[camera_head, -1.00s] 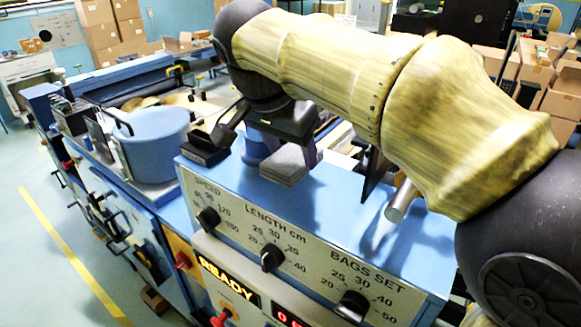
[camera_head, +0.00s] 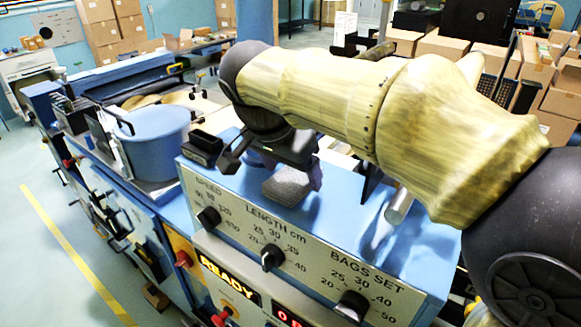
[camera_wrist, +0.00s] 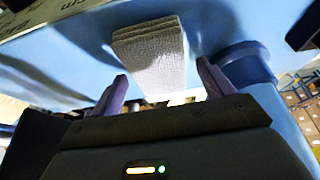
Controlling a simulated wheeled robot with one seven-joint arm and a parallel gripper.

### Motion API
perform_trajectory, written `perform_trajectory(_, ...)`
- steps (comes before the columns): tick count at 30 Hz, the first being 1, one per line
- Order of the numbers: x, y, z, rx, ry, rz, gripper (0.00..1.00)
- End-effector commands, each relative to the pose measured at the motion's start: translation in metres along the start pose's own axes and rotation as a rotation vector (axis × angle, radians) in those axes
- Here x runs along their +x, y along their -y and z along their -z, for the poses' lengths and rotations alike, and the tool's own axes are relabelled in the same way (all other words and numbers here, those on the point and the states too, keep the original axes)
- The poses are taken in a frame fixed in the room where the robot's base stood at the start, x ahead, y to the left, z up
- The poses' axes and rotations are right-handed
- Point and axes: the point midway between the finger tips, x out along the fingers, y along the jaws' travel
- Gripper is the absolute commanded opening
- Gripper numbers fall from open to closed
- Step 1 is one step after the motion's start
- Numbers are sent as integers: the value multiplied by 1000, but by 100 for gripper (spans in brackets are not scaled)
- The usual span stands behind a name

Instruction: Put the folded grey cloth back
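The folded grey cloth (camera_head: 288,187) is on the blue top of the control cabinet (camera_head: 345,215), behind the dial panel. My gripper (camera_head: 290,168) is just behind and above it in the head view, partly hidden by my wrist. In the wrist view the cloth (camera_wrist: 152,62) shows as a thick layered pad just beyond and between my two fingertips (camera_wrist: 163,87). The fingers are spread, with gaps at the cloth's sides. I cannot tell whether either finger touches it.
A small black box (camera_head: 203,148) stands on the cabinet's back left corner. A blue pot (camera_head: 157,143) stands to the left. A metal cylinder (camera_head: 399,207) is at the right of the cabinet top. A blue round post (camera_wrist: 246,66) stands beside the right finger in the wrist view.

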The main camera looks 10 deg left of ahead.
Motion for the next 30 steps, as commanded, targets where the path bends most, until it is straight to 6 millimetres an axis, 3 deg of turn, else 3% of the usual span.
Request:
perform_trajectory(5, -2, 0, 0, 0, -1, 1, 80)
perform_trajectory(10, -16, 2, -2, -4, -2, 6, 80)
perform_trajectory(24, -95, 1, 0, -1, 0, 4, 80)
perform_trajectory(30, -117, 1, 0, -2, 0, 3, 80)
